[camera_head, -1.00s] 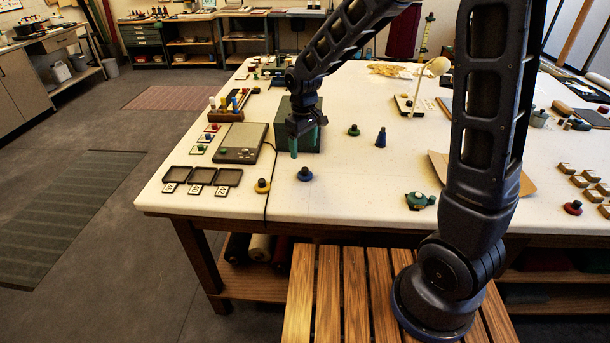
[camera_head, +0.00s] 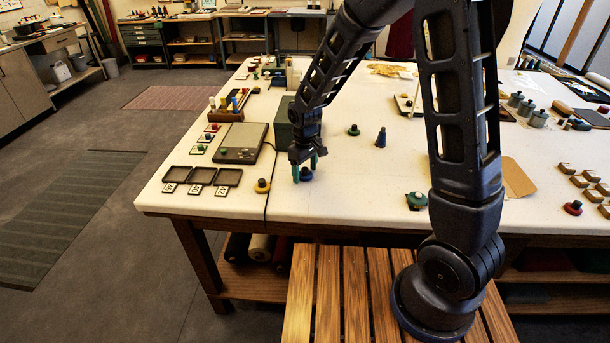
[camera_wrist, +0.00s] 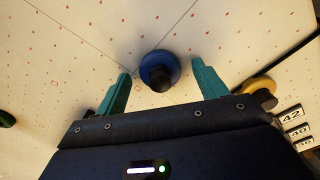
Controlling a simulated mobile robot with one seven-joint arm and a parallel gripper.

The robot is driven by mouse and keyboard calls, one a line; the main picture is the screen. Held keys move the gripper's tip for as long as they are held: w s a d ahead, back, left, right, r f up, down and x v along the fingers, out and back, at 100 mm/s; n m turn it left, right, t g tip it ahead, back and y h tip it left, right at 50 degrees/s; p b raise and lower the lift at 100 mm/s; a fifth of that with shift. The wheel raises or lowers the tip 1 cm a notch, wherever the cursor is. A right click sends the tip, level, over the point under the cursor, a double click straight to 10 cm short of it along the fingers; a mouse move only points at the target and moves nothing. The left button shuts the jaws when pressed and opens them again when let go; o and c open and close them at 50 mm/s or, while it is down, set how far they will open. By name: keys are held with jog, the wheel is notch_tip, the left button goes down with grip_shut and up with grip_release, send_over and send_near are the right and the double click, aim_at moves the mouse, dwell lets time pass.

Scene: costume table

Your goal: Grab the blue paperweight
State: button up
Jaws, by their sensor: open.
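The blue paperweight (camera_head: 306,174) is a low round blue disc with a dark knob, upright on the white tabletop near its front edge. It also shows in the wrist view (camera_wrist: 159,70), between and slightly beyond the tips of the two green fingers. My gripper (camera_head: 305,175) is open and empty, pointing down at the paperweight; it also shows in the wrist view (camera_wrist: 159,82). In the head view, the fingers stand on both sides of the paperweight and partly hide it. I cannot tell whether they touch it.
A yellow paperweight (camera_head: 263,186) stands just left of the blue one. A green box (camera_head: 287,126) is behind my gripper. Three dark trays (camera_head: 202,176) and a scale (camera_head: 240,143) lie to the left.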

jog(key=c, duration=1.2)
jog(key=shift+c, duration=0.2)
